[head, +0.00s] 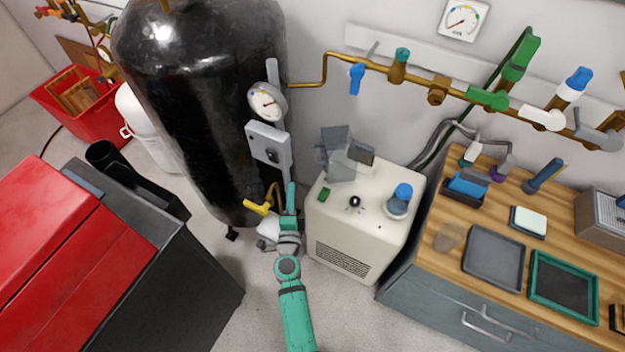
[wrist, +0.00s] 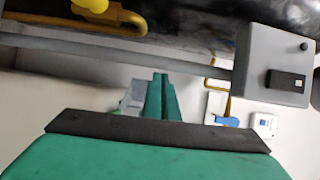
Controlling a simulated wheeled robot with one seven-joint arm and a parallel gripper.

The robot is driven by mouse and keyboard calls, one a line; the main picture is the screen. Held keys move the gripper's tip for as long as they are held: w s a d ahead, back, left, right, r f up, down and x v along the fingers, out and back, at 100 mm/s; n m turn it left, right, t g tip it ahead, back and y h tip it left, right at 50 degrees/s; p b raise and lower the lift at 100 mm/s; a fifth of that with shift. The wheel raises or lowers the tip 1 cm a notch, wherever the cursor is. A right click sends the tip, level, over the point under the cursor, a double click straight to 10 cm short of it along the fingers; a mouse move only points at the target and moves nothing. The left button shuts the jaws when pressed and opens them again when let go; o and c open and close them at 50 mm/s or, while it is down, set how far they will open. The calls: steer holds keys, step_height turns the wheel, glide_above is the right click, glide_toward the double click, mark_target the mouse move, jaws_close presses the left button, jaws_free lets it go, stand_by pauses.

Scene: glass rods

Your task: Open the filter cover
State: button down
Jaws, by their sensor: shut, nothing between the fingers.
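No part is plainly marked as the filter cover, and I cannot tell which one it is. A beige machine (head: 330,220) stands on the floor with a dark slotted grille (head: 343,262) on its front. Grey plates (head: 337,152), partly see-through, stand at the back of its top. A black knob (head: 354,202) and a blue-capped part (head: 403,191) are also on top. My gripper (head: 291,190) is just left of this machine, in front of the black tank, shut and empty. In the wrist view its green fingers (wrist: 160,98) are together, with a pale grey part (wrist: 133,98) behind them.
The black tank (head: 195,110) carries a gauge (head: 267,102), a grey box (head: 268,143) and a yellow-handled valve (head: 258,207). The grey box (wrist: 273,68) is near my fingers in the wrist view. A wooden-topped bench (head: 440,264) stands right. A red-topped cabinet (head: 60,260) stands left.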

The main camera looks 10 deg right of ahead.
steer(key=shift+m+g+h, duration=0.3)
steer(key=shift+m+h, duration=0.4)
steer(key=shift+h, duration=0.1)
steer(key=s+d, duration=0.1)
steer(key=d, duration=0.3)
steer(key=s+d, duration=0.1)
steer(key=d, duration=0.3)
steer(key=s+d, duration=0.1)
steer(key=d, duration=0.3)
steer(key=shift+s+f, duration=0.15)
steer(key=shift+f, duration=0.05)
steer(key=shift+m+h, duration=0.5)
steer(key=shift+h, duration=0.2)
steer(key=s+d, duration=0.1)
steer(key=d, duration=0.1)
steer(key=s+d, duration=0.1)
steer(key=d, duration=0.2)
steer(key=s+d+r, duration=0.1)
steer(key=s+d, duration=0.1)
steer(key=d, duration=0.1)
steer(key=shift+d, duration=0.1)
steer(key=x, duration=0.9)
steer(key=shift+w, duration=0.25)
steer(key=shift+w+d+f, duration=0.1)
steer(key=shift+w+d, duration=0.1)
steer(key=shift+w, duration=0.05)
